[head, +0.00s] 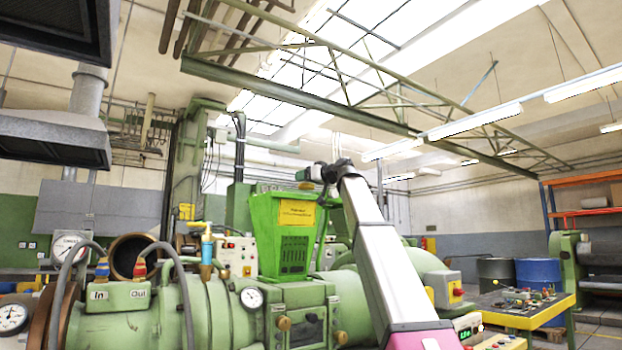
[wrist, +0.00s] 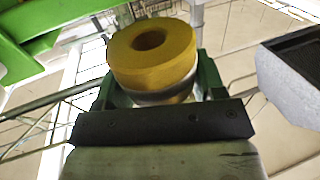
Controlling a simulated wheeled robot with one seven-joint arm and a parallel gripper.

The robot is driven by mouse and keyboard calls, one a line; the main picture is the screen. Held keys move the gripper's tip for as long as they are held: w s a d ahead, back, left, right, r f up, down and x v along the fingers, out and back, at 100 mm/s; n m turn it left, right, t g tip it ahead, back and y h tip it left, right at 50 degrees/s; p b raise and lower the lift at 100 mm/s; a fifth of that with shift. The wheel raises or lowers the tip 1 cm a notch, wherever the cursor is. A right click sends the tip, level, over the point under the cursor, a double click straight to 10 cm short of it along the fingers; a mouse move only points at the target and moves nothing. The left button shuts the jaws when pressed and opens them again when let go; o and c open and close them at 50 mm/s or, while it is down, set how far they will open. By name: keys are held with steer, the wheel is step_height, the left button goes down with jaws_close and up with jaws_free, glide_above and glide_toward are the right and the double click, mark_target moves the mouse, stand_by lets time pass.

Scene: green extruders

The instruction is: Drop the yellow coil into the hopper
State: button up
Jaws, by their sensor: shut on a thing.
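The yellow coil (wrist: 150,50) is a thick ring with a round hole, seen in the wrist view with its open face showing. My gripper (wrist: 157,82) is shut on it, with green finger parts at its left and right sides.
The green extruder barrel (head: 130,325) carries hoses and gauges. A grey exhaust hood (head: 50,138) hangs at the left; a grey hood shape (wrist: 290,75) also shows at the right of the wrist view. A yellow-edged table (head: 555,308) stands at the right. Air above the hopper looks open.

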steer(key=w+a, duration=0.6)
steer(key=w, duration=0.3)
stand_by(0.4)
steer(key=o, duration=1)
steer(key=shift+o, duration=0.2)
steer(key=shift+s, duration=0.1)
steer(key=v, duration=1.1)
steer(key=shift+a, duration=0.1)
